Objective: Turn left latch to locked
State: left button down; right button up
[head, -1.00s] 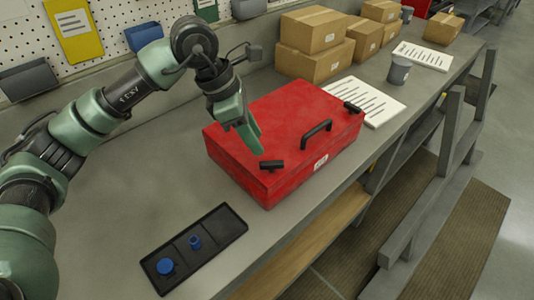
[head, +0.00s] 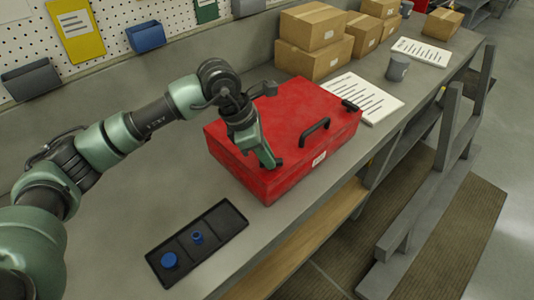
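The red case (head: 235,170) lies on the grey workbench with its black handle (head: 314,131) on the near side of the lid. The black left latch (head: 279,162) is at the lid's near left edge, mostly hidden by my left gripper (head: 268,161). The right latch (head: 350,106) sits uncovered at the lid's right end. My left gripper points down with its fingertips at the left latch. I cannot tell whether they are closed on it, or which way the latch is turned. My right gripper is not in view.
A black tray (head: 213,238) with two blue parts lies on the bench in front of the case. Cardboard boxes (head: 311,60), paper sheets (head: 362,98) and a grey cup (head: 397,68) stand behind and to the right. The bench's near edge runs close to the case.

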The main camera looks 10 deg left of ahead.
pick_arm(q)
jog(key=shift+f+n+b, duration=0.15)
jog(key=shift+n+b, duration=0.25)
jog(key=shift+b, duration=0.2)
jog(key=n+b, duration=0.1)
jog(key=b, duration=0.1)
jog(key=n+t+b, duration=0.1)
jog(key=n+b, duration=0.1)
jog(key=shift+s+d+t+y, duration=0.1)
jog(key=shift+s+t+y, duration=0.05)
jog(key=shift+t+y, duration=0.2)
jog(key=shift+s+d+n+t+y+b, duration=0.1)
jog(key=shift+n+t+y+b, duration=0.3)
jog(key=shift+n+b, duration=1.45)
jog(key=shift+r, duration=0.2)
jog(key=c, duration=1.4)
grip_release()
jog(key=shift+r, duration=0.1)
